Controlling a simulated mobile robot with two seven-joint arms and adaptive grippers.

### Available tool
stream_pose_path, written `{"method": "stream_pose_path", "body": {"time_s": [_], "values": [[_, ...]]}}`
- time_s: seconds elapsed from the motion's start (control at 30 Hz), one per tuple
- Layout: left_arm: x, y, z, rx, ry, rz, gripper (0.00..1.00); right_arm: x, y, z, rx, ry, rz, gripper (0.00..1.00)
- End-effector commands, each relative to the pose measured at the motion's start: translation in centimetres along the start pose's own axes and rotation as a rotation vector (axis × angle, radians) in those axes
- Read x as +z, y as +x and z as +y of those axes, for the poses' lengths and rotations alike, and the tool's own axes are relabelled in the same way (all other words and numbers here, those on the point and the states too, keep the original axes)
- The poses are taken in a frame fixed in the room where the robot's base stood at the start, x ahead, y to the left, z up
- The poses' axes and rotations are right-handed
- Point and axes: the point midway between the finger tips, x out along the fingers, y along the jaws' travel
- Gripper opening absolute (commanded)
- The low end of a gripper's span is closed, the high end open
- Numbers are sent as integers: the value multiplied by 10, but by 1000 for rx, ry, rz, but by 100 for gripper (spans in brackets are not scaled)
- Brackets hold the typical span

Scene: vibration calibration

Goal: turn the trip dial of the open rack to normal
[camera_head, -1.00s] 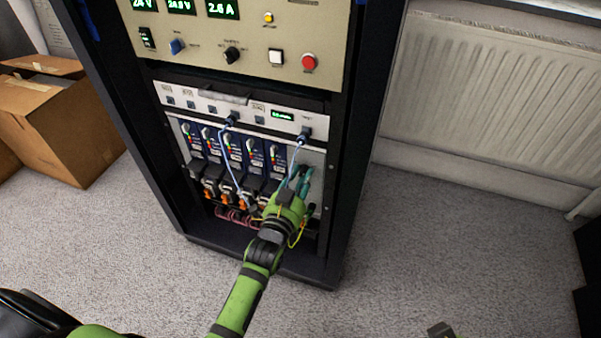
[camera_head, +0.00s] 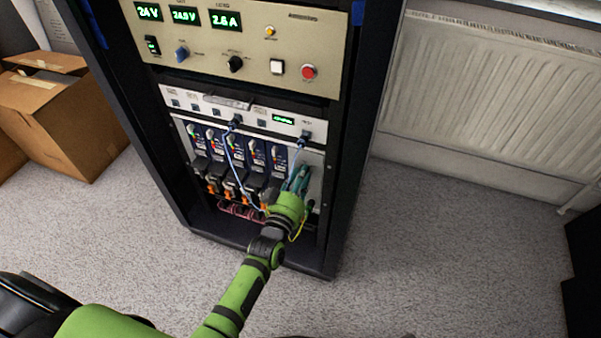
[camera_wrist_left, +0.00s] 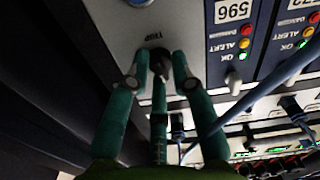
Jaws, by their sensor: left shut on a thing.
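The open rack (camera_head: 348,170) stands in the middle of the head view, its front towards me. The trip dial (camera_wrist_left: 160,62) is a small black knob on a grey panel in the left wrist view, with an upside-down label beside it. My left gripper (camera_wrist_left: 159,70) has its teal fingers closed around the dial. In the head view my left gripper (camera_head: 298,180) is at the right end of the module row and hides the dial. The dial's pointer direction cannot be made out. My right gripper is not in view.
Blue cables hang from the white unit (camera_head: 283,120) close to my left gripper. Modules with coloured lights (camera_head: 256,152) fill the row to its left. A power panel (camera_head: 300,40) is above. Cardboard boxes (camera_head: 75,120) stand left, a radiator (camera_head: 480,90) right. Carpet is clear around the rack.

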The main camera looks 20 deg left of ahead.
Motion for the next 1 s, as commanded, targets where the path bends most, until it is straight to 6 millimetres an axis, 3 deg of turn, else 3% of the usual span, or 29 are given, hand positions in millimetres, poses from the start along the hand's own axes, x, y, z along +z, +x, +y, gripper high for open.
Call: {"method": "stream_pose_path", "body": {"time_s": [0.6, 1.0], "values": [[-4, 2, 0, 3, -545, 10, 0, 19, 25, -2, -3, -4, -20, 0], [-5, 2, -1, 3, -718, 12, 0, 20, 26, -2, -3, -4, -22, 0]]}}
